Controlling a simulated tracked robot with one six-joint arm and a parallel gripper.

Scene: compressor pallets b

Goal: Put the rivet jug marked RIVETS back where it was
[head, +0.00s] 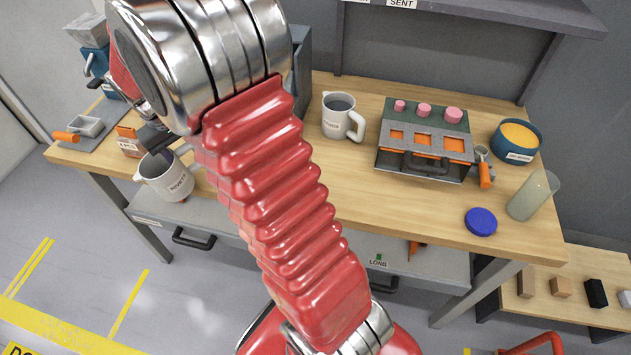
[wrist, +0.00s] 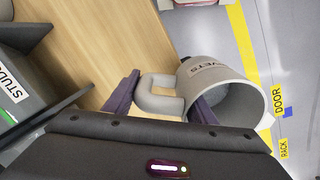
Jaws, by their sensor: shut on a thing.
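The rivet jug (head: 166,183), a pale grey jug with RIVETS lettering, is at the bench's front left edge in the head view. In the wrist view the jug (wrist: 225,88) lies sideways in the picture, its open mouth toward the lower right. My gripper (wrist: 160,106) is shut on the jug's handle (wrist: 158,100), one dark finger on each side.
A second grey jug (head: 334,121) stands mid-bench. Right of it are a case with pink knobs (head: 425,150), a blue tub (head: 515,145), a blue lid (head: 481,222) and a clear beaker (head: 531,197). Bare wood lies front centre.

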